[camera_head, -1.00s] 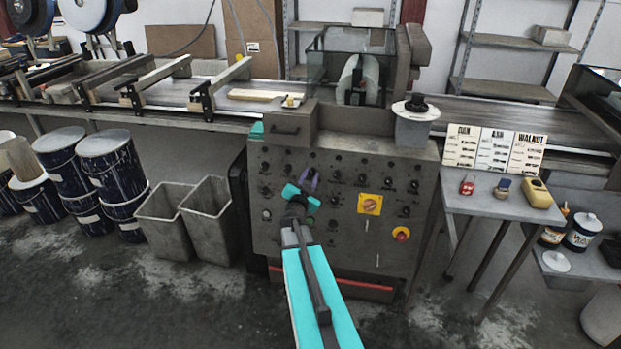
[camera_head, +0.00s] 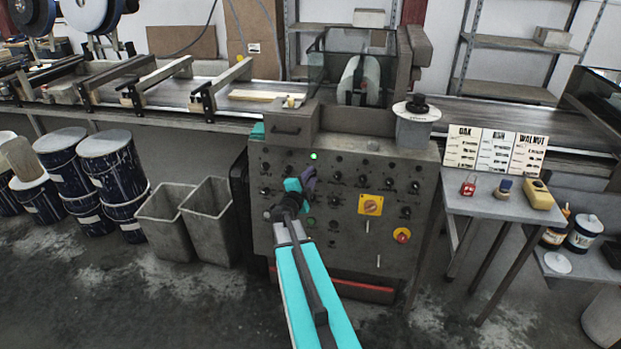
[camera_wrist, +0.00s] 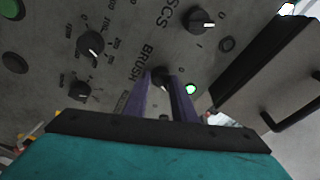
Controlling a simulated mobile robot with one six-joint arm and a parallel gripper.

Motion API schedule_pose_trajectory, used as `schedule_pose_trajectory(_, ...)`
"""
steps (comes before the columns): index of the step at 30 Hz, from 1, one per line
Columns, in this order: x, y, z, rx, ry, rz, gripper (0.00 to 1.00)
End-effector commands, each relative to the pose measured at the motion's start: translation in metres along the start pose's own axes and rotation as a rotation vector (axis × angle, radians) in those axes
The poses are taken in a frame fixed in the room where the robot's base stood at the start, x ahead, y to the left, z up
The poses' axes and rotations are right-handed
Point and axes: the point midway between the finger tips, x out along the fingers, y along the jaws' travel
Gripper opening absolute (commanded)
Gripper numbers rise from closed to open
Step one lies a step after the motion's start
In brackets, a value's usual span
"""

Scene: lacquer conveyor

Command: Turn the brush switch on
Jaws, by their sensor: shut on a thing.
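The grey control panel (camera_head: 345,190) stands below the conveyor machine. My gripper (camera_head: 309,176) is at its upper left part. In the wrist view my purple fingers (camera_wrist: 163,84) are shut on a small black knob, the brush switch (camera_wrist: 160,74), beside the printed word BRUSH (camera_wrist: 140,62). A green lamp (camera_wrist: 190,89) glows just beside the switch, and it also shows lit above my gripper in the head view (camera_head: 313,155). The switch itself is hidden behind my gripper in the head view.
Other black knobs (camera_wrist: 198,20) sit close around. Two grey bins (camera_head: 208,220) stand on the left, and a small table (camera_head: 490,205) stands on the right.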

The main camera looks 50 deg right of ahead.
Motion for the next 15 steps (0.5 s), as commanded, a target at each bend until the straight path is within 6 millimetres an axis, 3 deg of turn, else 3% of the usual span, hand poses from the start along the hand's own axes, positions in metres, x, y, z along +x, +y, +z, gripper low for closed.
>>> schedule_pose_trajectory(13,0.0006,-0.0006,-0.0007,0.015,0.002,0.002,0.01)
schedule_pose_trajectory(14,0.0006,-0.0006,-0.0007,0.015,0.002,0.002,0.29)
schedule_pose_trajectory(15,0.0006,-0.0006,-0.0007,0.015,0.002,0.002,0.36)
